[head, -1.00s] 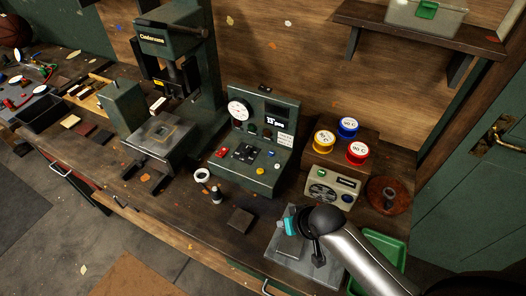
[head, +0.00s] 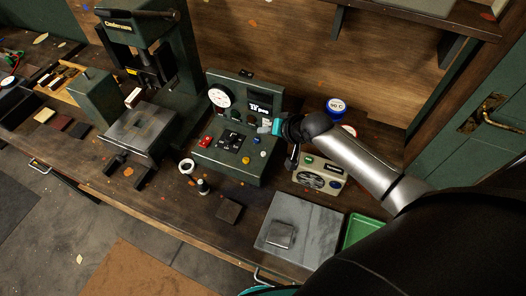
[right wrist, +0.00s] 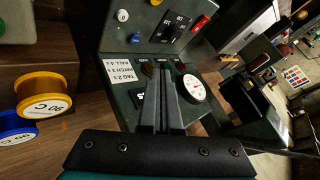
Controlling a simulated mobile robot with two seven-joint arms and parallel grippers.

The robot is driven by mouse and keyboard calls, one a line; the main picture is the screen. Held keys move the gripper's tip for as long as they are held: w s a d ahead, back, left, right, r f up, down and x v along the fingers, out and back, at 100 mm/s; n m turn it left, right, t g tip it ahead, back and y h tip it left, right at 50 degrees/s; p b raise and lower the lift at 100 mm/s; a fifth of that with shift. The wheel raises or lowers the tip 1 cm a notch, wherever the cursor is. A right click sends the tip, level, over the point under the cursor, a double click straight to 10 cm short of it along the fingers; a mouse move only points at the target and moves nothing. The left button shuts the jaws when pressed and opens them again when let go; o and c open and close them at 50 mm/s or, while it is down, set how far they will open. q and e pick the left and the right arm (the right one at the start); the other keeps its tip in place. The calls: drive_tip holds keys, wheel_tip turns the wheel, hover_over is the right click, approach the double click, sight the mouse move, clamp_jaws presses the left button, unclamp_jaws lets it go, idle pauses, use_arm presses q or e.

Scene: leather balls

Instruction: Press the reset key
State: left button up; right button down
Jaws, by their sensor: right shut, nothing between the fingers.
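The green control panel (head: 232,165) stands on the bench beside the press. It carries a red key (head: 205,142), a black switch block (head: 231,140), a blue button (head: 257,140) and a yellow button (head: 245,160). The right wrist view shows the red key (right wrist: 200,22), blue button (right wrist: 136,38) and a white button (right wrist: 122,16). I cannot read which one is the reset key. My right gripper (head: 275,126) is shut and empty, at the panel's right side. Its fingers (right wrist: 167,72) point over the panel; contact cannot be told. My left gripper is not in view.
A round gauge (right wrist: 191,87) and a white label (right wrist: 125,77) are on the panel. A beige box with a dial (head: 318,178) stands right of it. A yellow spool (right wrist: 47,92) is close by in the wrist view. A grey plate (head: 300,225) lies in front.

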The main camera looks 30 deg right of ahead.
drive_tip(key=b, duration=0.5)
hover_over(263, 154)
drive_tip(key=s, duration=0.1)
drive_tip(key=f, duration=0.7)
drive_tip(key=shift+d+f, duration=0.1)
drive_tip(key=shift+d, duration=0.1)
drive_tip(key=shift+f+b, duration=0.45)
drive_tip(key=shift+f, duration=0.4)
drive_tip(key=shift+f, duration=0.15)
idle(0.6)
drive_tip(key=shift+f, duration=0.25)
drive_tip(key=shift+f+b, duration=0.45)
idle(0.5)
drive_tip(key=shift+s+r, duration=0.1)
drive_tip(key=shift+r, duration=0.05)
drive_tip(key=shift+r+p, duration=0.75)
drive_tip(key=shift+p, duration=0.25)
